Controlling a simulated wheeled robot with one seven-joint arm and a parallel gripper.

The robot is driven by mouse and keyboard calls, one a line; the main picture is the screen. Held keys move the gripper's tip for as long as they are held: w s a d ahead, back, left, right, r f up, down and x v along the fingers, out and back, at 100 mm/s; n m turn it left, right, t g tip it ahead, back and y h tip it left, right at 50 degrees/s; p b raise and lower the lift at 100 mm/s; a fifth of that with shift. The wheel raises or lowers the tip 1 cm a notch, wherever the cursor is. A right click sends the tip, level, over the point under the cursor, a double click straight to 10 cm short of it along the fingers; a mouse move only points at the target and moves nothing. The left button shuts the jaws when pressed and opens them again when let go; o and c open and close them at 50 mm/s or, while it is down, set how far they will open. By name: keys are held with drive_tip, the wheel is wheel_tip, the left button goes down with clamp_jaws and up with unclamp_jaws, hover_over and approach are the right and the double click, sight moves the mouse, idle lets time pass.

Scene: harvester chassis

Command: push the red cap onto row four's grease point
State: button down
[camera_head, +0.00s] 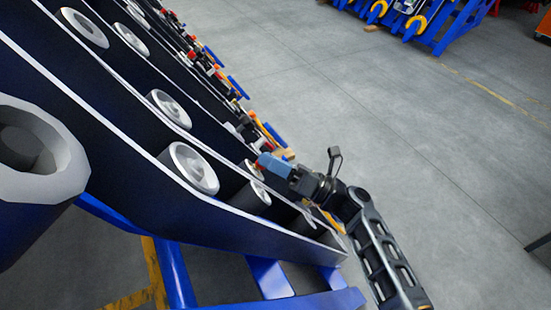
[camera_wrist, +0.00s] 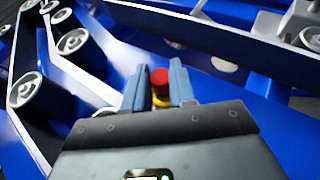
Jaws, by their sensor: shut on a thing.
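The red cap (camera_wrist: 160,77) sits between the two blue fingertips of my gripper (camera_wrist: 161,84) in the wrist view, with a finger against each side. My gripper is shut on it. A small yellow part (camera_wrist: 162,101) shows just below the cap, nearer the palm; I cannot tell what it belongs to. In the head view my gripper (camera_head: 264,163) reaches in from the right beside the chassis plates, and a bit of the red cap (camera_head: 258,166) shows at its tip. The grease point cannot be made out in either view, and I cannot tell whether the cap touches anything ahead.
Dark blue chassis plates with pale edges (camera_head: 130,135) run diagonally, carrying grey round rollers (camera_head: 194,168). Further red and orange fittings (camera_head: 215,75) line their far side. Blue frame beams (camera_head: 175,272) lie below. Grey floor (camera_head: 400,110) is open to the right.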

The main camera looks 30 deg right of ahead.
drive_tip(key=d+r+p, duration=0.2)
drive_tip(key=d, duration=0.1)
drive_tip(key=shift+d, duration=0.25)
idle(0.5)
drive_tip(key=shift+a, duration=0.1)
drive_tip(key=shift+a+f, duration=0.45)
drive_tip(key=shift+a, duration=0.25)
drive_tip(key=shift+p, duration=0.5)
idle(1.6)
drive_tip(key=shift+a+f+b, duration=0.15)
drive_tip(key=shift+a+f, duration=0.15)
drive_tip(key=shift+a, duration=0.2)
drive_tip(key=shift+a+f+b, duration=0.15)
drive_tip(key=shift+a+f, duration=0.1)
drive_tip(key=shift+a, duration=0.25)
idle(0.4)
drive_tip(key=c, duration=0.8)
unclamp_jaws()
drive_tip(key=shift+c, duration=0.2)
